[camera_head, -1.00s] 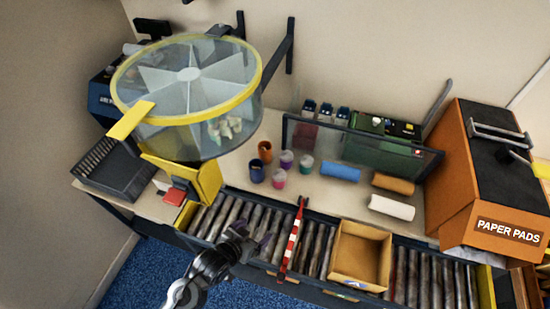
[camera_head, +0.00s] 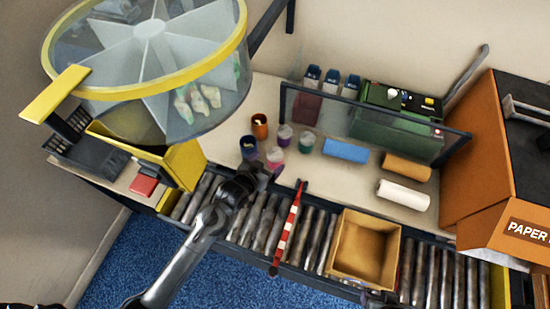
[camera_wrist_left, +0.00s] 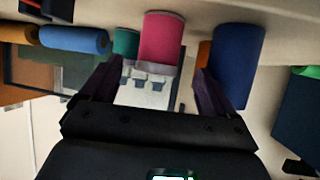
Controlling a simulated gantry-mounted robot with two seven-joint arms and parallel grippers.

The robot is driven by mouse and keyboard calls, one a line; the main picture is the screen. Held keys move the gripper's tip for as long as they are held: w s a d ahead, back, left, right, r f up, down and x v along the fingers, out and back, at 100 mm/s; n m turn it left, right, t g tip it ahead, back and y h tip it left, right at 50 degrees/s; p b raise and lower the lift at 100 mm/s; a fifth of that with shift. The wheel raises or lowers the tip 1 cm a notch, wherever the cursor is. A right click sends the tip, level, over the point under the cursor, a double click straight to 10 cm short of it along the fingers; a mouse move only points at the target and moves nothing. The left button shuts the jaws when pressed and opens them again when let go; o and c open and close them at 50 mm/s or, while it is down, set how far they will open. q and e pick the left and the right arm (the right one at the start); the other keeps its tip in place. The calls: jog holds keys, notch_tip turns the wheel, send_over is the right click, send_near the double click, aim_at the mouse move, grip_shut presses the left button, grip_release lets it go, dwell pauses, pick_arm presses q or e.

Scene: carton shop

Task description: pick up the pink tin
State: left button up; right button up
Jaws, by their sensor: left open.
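The pink tin (camera_head: 275,158) stands on the tabletop behind the roller conveyor, in a small group of tins. In the left wrist view the pink tin (camera_wrist_left: 161,38) shows ahead of the gap between my fingers. My left gripper (camera_head: 266,174) is open and empty, close to the tin's near side; it also shows in the left wrist view (camera_wrist_left: 156,75). A dark blue tin (camera_head: 249,147) is close on the left, and a teal tin (camera_head: 306,142) is to the right. The right gripper is out of view.
An orange tin (camera_head: 260,125) and a purple-topped tin (camera_head: 284,135) stand behind. A clear round bin with yellow rim (camera_head: 150,92) overhangs at left. A red-and-white bar (camera_head: 289,230) crosses the conveyor beside an open carton (camera_head: 365,245). Blue (camera_head: 345,151) and white rolls (camera_head: 403,194) lie right.

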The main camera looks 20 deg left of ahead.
aim_at(275, 158)
pick_arm(q)
jog(key=shift+f+x, duration=0.25)
jog(key=shift+x, duration=2.75)
jog(key=shift+s+d, duration=0.1)
jog(key=shift+s, duration=0.05)
jog(key=c, duration=1.1)
jog(key=shift+c, duration=0.2)
